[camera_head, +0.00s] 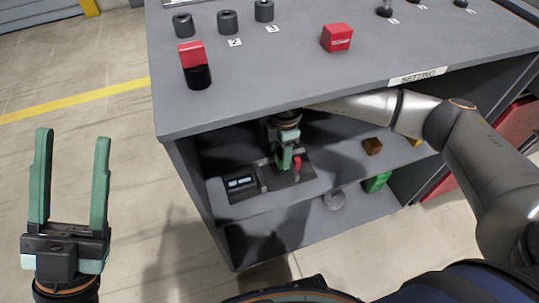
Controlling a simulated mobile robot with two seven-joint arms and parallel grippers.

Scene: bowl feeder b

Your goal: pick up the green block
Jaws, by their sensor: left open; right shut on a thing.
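The green block (377,182) lies on the lower shelf of the grey bench, toward the right, its top partly hidden by the shelf above. My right gripper (288,160) reaches under the bench top to the upper shelf, left of and above the green block and apart from it. It is shut at a small red part (297,163) beside a dark device; its fingers partly hide the contact. My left gripper (72,140) is open and empty, upright over the floor left of the bench.
The bench top (270,95) carries a red block (337,37), a red-and-black cylinder (196,65) and several dark cylinders. A brown block (373,146) and a device with a small display (241,183) sit on the upper shelf. A grey round part (334,200) lies beside the green block.

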